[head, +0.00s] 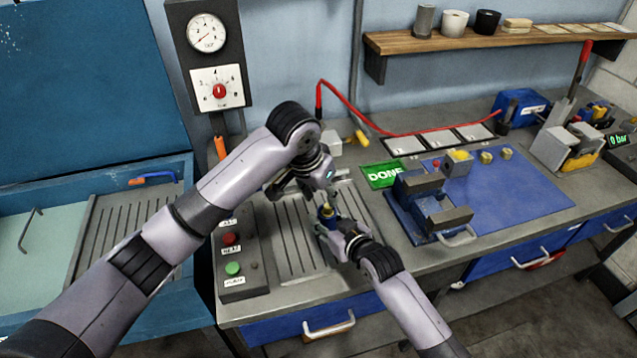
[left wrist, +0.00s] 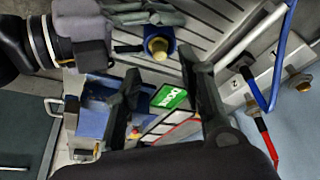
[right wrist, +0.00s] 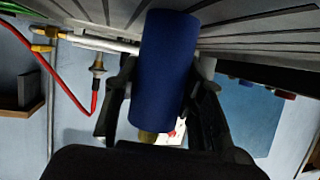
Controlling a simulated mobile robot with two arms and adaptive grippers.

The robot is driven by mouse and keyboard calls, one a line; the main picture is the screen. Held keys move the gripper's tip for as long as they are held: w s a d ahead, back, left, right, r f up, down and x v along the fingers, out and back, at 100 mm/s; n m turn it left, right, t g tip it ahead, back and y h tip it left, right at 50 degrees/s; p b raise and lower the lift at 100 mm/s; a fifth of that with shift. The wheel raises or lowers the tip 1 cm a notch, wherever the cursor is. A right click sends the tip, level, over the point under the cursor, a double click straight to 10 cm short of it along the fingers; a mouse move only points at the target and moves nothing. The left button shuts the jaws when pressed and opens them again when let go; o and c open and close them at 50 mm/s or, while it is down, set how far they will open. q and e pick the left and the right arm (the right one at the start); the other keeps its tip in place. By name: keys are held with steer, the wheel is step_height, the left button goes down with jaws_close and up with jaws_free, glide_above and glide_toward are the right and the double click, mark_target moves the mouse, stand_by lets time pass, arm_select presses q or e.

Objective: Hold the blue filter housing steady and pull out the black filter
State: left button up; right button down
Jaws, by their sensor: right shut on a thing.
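The blue filter housing (head: 327,214) is a blue cylinder with a brass-coloured end, held over the grooved bench plate. In the right wrist view the housing (right wrist: 163,70) lies between the fingers of my right gripper (right wrist: 160,105), which is shut on it.
A control box with red and green buttons (head: 231,252) stands left of the grooved plate. A blue vise (head: 418,212) stands close on the right, by a green DONE sign (head: 382,175). A blue mat (head: 515,195) lies beyond. A red hose (head: 400,133) runs along the back.

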mark_target(327, 207)
arm_select(q)
steer(key=shift+x, duration=2.85)
steer(key=shift+c, duration=0.4)
jaws_close()
